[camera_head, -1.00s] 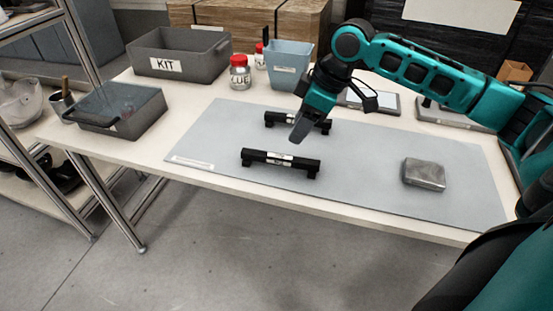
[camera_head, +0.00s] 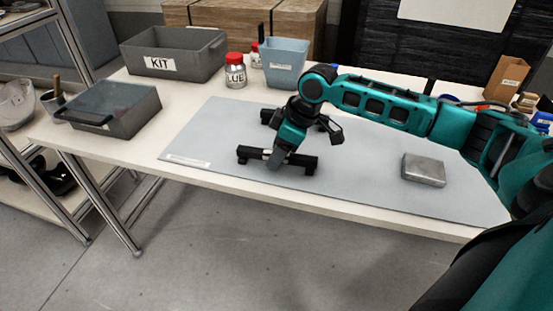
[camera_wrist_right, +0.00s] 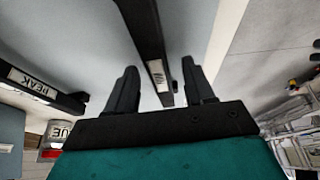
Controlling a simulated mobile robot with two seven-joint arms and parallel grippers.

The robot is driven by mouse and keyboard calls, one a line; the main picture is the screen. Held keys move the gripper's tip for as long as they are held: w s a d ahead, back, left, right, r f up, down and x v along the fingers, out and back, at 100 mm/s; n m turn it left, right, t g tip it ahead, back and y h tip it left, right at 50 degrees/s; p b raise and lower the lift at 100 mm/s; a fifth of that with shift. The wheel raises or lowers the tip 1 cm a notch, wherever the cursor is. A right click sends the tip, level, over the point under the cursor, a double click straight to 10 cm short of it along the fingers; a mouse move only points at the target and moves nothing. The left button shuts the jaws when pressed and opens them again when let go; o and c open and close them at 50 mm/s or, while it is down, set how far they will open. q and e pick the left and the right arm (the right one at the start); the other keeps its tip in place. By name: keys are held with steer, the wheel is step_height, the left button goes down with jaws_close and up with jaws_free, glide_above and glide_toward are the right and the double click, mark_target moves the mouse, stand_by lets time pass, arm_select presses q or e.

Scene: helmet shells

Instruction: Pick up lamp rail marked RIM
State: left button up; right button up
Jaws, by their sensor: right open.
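The black lamp rail (camera_head: 307,161) nearest the front edge lies on the grey mat. In the right wrist view it shows as a dark bar (camera_wrist_right: 143,25) with a white label, which I cannot read clearly. My right gripper (camera_head: 275,164) is over its middle and hides part of it. In the wrist view the gripper (camera_wrist_right: 160,85) is open, with one finger on each side of the bar; I see no contact. A second black rail (camera_head: 266,116) lies farther back, mostly hidden by my right arm; its label reads PEAK in the wrist view (camera_wrist_right: 40,88). My left gripper is not in view.
A silver block (camera_head: 423,170) lies on the mat (camera_head: 360,195) to the right. A KIT bin (camera_head: 172,55), grey tray (camera_head: 112,110), red-capped jar (camera_head: 236,72) and blue bin (camera_head: 284,62) stand at the back and left.

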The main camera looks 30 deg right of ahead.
steer(key=shift+w+a+f, duration=0.2)
steer(key=shift+f, duration=0.4)
steer(key=shift+c, duration=0.3)
jaws_close()
